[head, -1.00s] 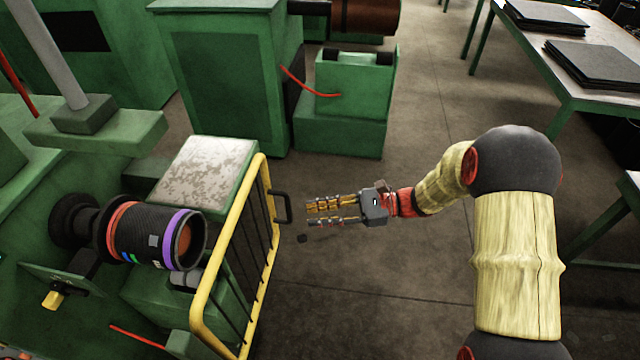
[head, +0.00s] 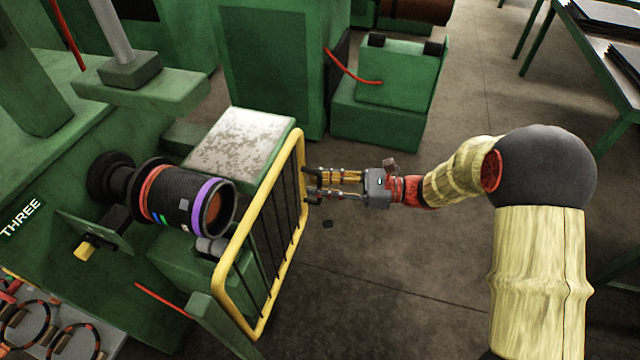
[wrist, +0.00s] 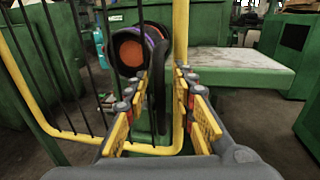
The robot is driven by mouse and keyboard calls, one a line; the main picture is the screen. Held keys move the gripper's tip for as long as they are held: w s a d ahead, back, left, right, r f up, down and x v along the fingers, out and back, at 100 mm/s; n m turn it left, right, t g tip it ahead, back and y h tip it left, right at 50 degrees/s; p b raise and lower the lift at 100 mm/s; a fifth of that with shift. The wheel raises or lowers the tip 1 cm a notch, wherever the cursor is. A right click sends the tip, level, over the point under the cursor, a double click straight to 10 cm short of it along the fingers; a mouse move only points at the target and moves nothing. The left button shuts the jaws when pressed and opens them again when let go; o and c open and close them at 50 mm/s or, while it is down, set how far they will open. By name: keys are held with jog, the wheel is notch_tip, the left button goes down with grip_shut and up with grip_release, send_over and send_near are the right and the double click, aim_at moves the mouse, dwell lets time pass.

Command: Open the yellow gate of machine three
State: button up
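The yellow gate (head: 296,190) with black bars stands upright in front of machine three (head: 150,222), which carries a "THREE" sign (head: 22,218). Its dark handle (head: 306,186) sticks out from the far upright, on the side toward my arm. My gripper (head: 316,184) reaches the handle from the right. In the wrist view the gate (wrist: 180,35) is straight ahead and the handle (wrist: 160,88) stands between my finger pairs. The fingers (wrist: 157,88) are apart, with gaps visible on both sides of the handle. Whether a fingertip touches it is unclear.
A black roller (head: 185,200) with red and purple bands lies behind the gate. A worn pale-topped green block (head: 240,145) stands beside the gate's far end. A green machine (head: 390,85) is farther back.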

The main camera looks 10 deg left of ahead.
jog(key=shift+c, duration=0.4)
grip_shut()
dwell(0.4)
